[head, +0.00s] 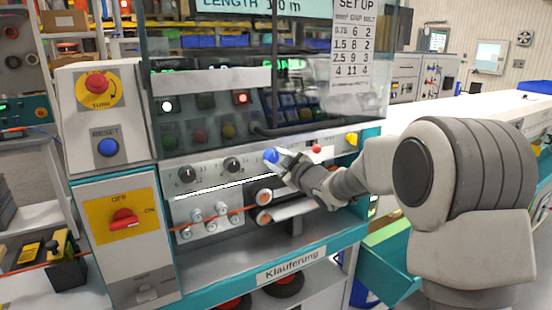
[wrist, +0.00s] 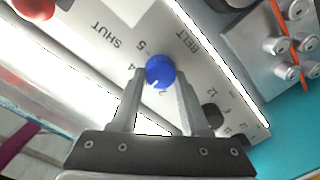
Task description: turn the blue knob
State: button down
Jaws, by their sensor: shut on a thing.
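The blue knob (head: 271,155) sits on the light grey panel of the machine, to the right of two black knobs. My gripper (head: 279,158) reaches it from the right in the head view. In the wrist view, the two fingers of my gripper (wrist: 160,80) stand on either side of the blue knob (wrist: 160,71) and are shut on it. The panel around it carries the word BELT and a scale with numbers. A white mark shows on the knob's lower part; the fingers hide part of its sides.
Black knobs (head: 187,174) and silver rollers (head: 197,215) with a red cable lie to the left. A small red button (head: 316,149) and a yellow knob (head: 351,139) are to the right. A clear guard (head: 300,100) stands just above the panel.

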dwell(0.4)
jog(key=shift+c, duration=1.9)
grip_release()
jog(key=f+v, duration=0.1)
jog(key=v, duration=1.6)
jog(key=shift+s+r+b, duration=0.25)
jog(key=shift+r+b, duration=0.1)
jog(key=shift+r, duration=0.1)
